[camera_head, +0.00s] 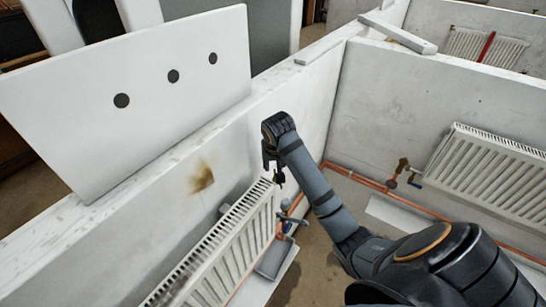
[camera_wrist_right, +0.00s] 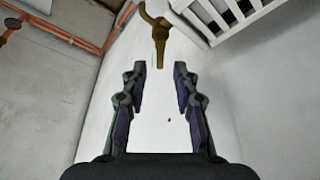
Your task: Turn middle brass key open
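My right gripper (camera_head: 273,173) hangs over the end of the left radiator in the head view. Its two fingers (camera_wrist_right: 160,68) are spread apart with nothing between them in the right wrist view. A brass key (camera_wrist_right: 156,32) shows there just beyond the fingertips, roughly in line with the gap and apart from the fingers. In the head view, a valve (camera_head: 287,206) sits below the gripper at the radiator's end, partly hidden. A brass valve (camera_head: 402,166) shows by the right radiator. I cannot tell which one the wrist view shows. My left gripper is out of view.
The left radiator (camera_head: 225,252) and right radiator (camera_head: 490,172) hang on white bay walls. Copper pipes (camera_head: 375,183) run low along the walls. A white board with three dark dots (camera_head: 130,95) stands at the upper left. A grey tray (camera_head: 275,257) is below.

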